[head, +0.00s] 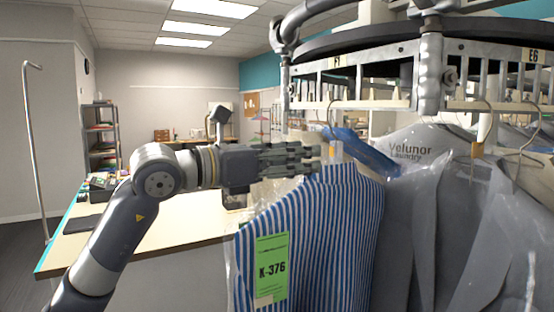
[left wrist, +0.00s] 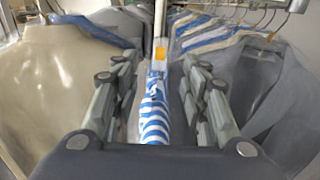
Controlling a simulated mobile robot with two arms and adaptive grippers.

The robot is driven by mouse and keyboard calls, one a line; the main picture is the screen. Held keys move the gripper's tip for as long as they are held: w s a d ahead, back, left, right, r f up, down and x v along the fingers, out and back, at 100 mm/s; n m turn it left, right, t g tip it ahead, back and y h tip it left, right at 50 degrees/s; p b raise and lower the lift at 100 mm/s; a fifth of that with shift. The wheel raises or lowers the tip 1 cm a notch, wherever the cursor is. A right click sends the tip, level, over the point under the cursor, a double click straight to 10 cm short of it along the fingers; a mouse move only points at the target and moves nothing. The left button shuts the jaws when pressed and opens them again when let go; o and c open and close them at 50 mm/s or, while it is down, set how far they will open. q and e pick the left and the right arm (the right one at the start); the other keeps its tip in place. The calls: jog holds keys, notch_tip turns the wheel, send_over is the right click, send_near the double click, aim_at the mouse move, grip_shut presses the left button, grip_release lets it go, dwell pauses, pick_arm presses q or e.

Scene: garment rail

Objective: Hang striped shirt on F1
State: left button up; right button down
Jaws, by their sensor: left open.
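The blue-and-white striped shirt (head: 335,225) hangs upright in clear plastic with a green K-376 tag (head: 271,268). Its hanger hook (head: 331,116) rises to the rail slot under the F1 label (head: 337,62); I cannot tell whether it bears on the bar. My left gripper (head: 308,156) is open at the top of the shirt. In the left wrist view its fingers (left wrist: 159,68) stand apart on either side of the striped shirt (left wrist: 154,118), with gaps showing. My right gripper is not in view.
Grey bagged garments (head: 440,220) hang close on the right, under the E6 label (head: 533,56). A beige garment (left wrist: 60,85) hangs at left in the left wrist view. A counter (head: 150,235) stands below my left arm. Room left of the shirt is open.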

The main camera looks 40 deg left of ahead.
pick_arm(q)
jog(key=shift+v, duration=2)
jog(key=shift+s+a+f+b, duration=0.2)
jog(key=shift+s+a+b, duration=0.15)
jog(key=shift+s+b, duration=0.5)
jog(key=b+v, duration=0.3)
jog(key=shift+s, duration=0.1)
jog(key=b+v, duration=0.4)
jog(key=v, duration=0.4)
jog(key=shift+r+b, duration=0.15)
jog(key=shift+b, duration=0.2)
